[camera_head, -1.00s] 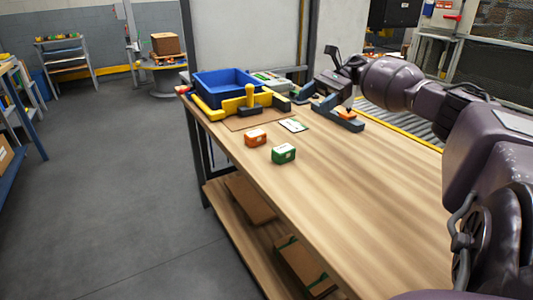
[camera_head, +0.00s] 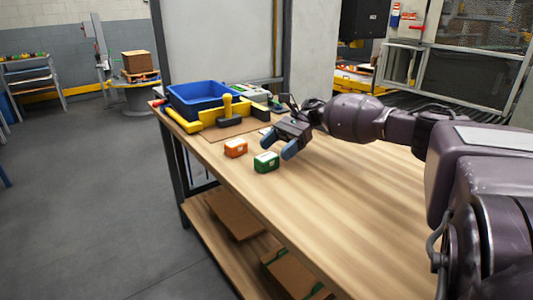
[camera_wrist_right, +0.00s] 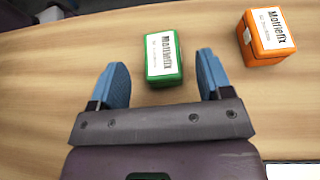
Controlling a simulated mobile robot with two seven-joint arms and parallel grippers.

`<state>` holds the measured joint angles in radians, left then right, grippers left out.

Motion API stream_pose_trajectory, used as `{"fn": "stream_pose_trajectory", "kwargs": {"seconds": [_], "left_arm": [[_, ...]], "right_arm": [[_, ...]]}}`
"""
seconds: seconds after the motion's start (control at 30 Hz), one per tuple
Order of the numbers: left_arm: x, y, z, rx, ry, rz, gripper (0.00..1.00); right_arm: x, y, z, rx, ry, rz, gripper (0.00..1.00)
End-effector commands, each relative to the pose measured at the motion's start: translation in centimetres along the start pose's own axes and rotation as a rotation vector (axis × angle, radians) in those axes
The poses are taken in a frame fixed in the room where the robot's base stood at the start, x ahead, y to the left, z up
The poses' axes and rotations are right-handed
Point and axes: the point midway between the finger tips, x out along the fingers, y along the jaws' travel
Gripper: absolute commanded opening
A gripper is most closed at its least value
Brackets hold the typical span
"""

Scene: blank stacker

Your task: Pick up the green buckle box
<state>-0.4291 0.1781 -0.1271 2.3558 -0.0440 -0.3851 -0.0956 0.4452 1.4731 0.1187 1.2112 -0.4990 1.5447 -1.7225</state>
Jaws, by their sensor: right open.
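The green buckle box (camera_head: 266,162) sits on the wooden table (camera_head: 340,215) near its left edge in the head view. It has a white label on top. My right gripper (camera_head: 280,146) is open and empty, just behind and to the right of the box. In the right wrist view the green box (camera_wrist_right: 163,57) lies ahead, between the lines of the two blue fingers of the gripper (camera_wrist_right: 160,82). A gap shows on each side of the box. I do not see my left gripper.
An orange box (camera_head: 235,148) stands close to the green one; it also shows in the right wrist view (camera_wrist_right: 266,38). A blue bin (camera_head: 200,98) and a yellow fixture (camera_head: 215,115) are at the table's far end. The near table is clear.

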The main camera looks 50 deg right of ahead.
Motion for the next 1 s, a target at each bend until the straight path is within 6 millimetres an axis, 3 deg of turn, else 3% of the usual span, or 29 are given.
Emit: {"fn": "stream_pose_trajectory", "kwargs": {"seconds": [0.13, 0.3, 0.6, 0.9, 1.0], "left_arm": [[0.1, 0.2, 0.6, 0.009, -0.011, 0.003, 0.43], [0.1, 0.1, -0.1, 0.015, 0.005, 0.002, 0.43], [0.1, 0.1, -0.6, 0.016, 0.018, 0.000, 0.43], [0.2, 0.1, -0.3, 0.017, 0.012, 0.003, 0.43], [0.2, 0.1, -0.2, 0.018, 0.011, 0.004, 0.43]], "right_arm": [[2.4, 0.0, -0.9, 0.007, 0.002, 0.006, 0.72], [3.9, -0.1, -0.6, 0.004, 0.001, 0.003, 0.72], [4.2, -0.1, -0.5, 0.002, 0.000, 0.001, 0.71], [4.2, -0.1, -0.5, 0.002, 0.000, 0.001, 0.25], [4.2, -0.1, -0.4, 0.001, 0.000, 0.001, 0.15]]}}
